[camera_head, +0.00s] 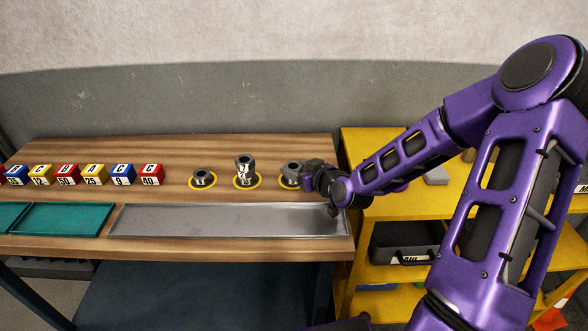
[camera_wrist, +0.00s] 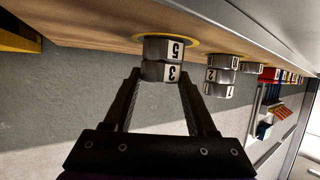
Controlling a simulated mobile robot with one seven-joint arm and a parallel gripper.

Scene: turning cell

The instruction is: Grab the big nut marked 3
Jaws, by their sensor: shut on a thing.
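In the wrist view, which looks upside down, a grey nut marked 3 (camera_wrist: 159,73) sits on a grey nut marked 5 (camera_wrist: 165,49). The stack stands in a yellow ring. My gripper (camera_wrist: 158,78) is shut on the nut marked 3, with one finger on each side of it. In the head view the stack (camera_head: 291,168) is in the right-hand yellow ring on the wooden bench, partly hidden by my gripper (camera_head: 303,174), which reaches in from the right.
Two more nut stacks stand left of it, a tall middle one (camera_head: 245,168) and a low one (camera_head: 202,177). Lettered, numbered blocks (camera_head: 95,174) line up further left. A long metal tray (camera_head: 220,220) and a teal tray (camera_head: 65,218) lie in front. A yellow shelf (camera_head: 400,203) stands right.

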